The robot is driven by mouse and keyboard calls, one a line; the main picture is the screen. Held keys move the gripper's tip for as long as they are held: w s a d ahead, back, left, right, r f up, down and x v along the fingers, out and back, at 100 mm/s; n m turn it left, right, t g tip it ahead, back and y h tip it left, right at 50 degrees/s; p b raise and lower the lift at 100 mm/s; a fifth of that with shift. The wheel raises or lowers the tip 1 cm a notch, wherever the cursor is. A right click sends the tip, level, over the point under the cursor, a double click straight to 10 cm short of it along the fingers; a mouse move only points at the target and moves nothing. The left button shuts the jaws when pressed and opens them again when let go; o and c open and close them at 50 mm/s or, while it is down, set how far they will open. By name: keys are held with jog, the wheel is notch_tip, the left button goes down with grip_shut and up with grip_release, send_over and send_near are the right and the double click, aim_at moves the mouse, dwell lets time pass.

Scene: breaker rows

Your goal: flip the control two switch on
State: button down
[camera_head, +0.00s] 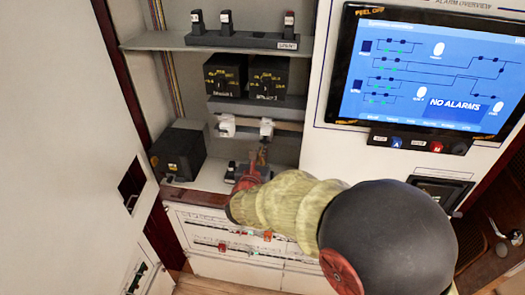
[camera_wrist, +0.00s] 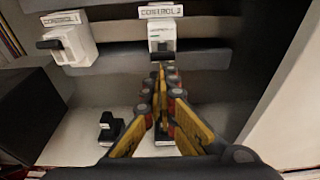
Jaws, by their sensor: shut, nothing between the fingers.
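The control two switch (camera_wrist: 161,31) is a white block with a dark lever under a label reading CONTROL 2, at top centre of the wrist view. In the head view it is the right one of two white switches (camera_head: 266,126). My gripper (camera_wrist: 161,70) is shut and empty. Its tips are just below the control two lever in the picture; I cannot tell whether they touch it. In the head view my gripper (camera_head: 262,155) is below the same switch. The lever's exact position is unclear.
The control one switch (camera_wrist: 72,42) is to the left, its dark lever sticking out. A smaller black switch (camera_wrist: 111,126) sits lower left, and another is partly hidden behind my fingers. A black box (camera_head: 178,152) stands at left. A screen (camera_head: 430,70) reads NO ALARMS.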

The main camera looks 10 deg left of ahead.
jog(key=shift+s+r+g+p, duration=0.25)
jog(key=shift+r+g+p, duration=0.85)
jog(key=shift+p, duration=2.35)
jog(key=g+p, duration=0.1)
jog(key=p, duration=0.1)
jog(key=g+p, duration=0.1)
jog(key=p, duration=0.2)
jog(key=shift+s+r, duration=0.1)
jog(key=shift+r, duration=0.2)
jog(key=shift+s+f+g+p, duration=0.15)
jog(key=shift+g+p, duration=0.15)
jog(key=shift+p, duration=0.75)
jog(key=shift+r+p, duration=0.5)
jog(key=shift+r, duration=0.3)
jog(key=shift+f, duration=0.1)
